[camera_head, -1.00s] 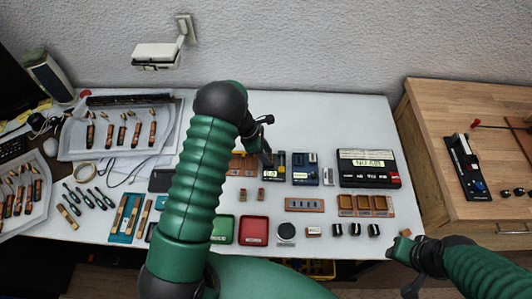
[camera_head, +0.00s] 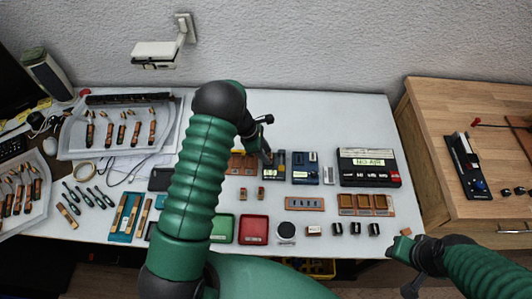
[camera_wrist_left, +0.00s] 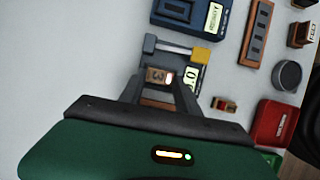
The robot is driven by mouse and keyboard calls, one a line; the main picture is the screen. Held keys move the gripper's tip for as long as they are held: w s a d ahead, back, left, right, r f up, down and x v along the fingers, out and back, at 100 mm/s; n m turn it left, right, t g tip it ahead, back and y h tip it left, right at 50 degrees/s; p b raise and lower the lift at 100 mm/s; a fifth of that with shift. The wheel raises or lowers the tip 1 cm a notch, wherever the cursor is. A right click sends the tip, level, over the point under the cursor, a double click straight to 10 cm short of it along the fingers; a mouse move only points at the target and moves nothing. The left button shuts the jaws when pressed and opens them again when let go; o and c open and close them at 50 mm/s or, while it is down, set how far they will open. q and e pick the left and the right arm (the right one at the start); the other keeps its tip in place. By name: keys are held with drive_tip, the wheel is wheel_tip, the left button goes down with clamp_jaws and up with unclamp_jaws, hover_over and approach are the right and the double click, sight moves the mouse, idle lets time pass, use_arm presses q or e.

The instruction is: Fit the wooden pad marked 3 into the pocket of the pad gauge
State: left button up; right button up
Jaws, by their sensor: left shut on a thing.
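The wooden pad marked 3 (camera_wrist_left: 158,76) sits between the fingers of my left gripper (camera_wrist_left: 160,88) in the left wrist view, with its number facing up. My left gripper is shut on it, and in the head view the gripper (camera_head: 266,157) is at the dark pad gauge (camera_head: 280,170). In the wrist view the gauge's lit display (camera_wrist_left: 190,77) is beside the pad, and a grey bar with a yellow block (camera_wrist_left: 200,54) lies just beyond it. The pocket is hidden, so I cannot tell whether the pad is seated. My right gripper (camera_head: 405,243) is by the table's front right edge; its jaws are unclear.
A blue device (camera_head: 305,168) stands right of the gauge, and a black display box (camera_head: 368,168) is farther right. A slotted wooden strip (camera_head: 305,204), green tray (camera_head: 222,229) and red tray (camera_head: 254,229) lie nearer the front.

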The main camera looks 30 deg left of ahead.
use_arm(q)
drive_tip(key=shift+f, duration=0.1)
idle(0.3)
drive_tip(key=o, duration=1.4)
wheel_tip(320, 180, up, 7)
drive_tip(key=p, duration=0.6)
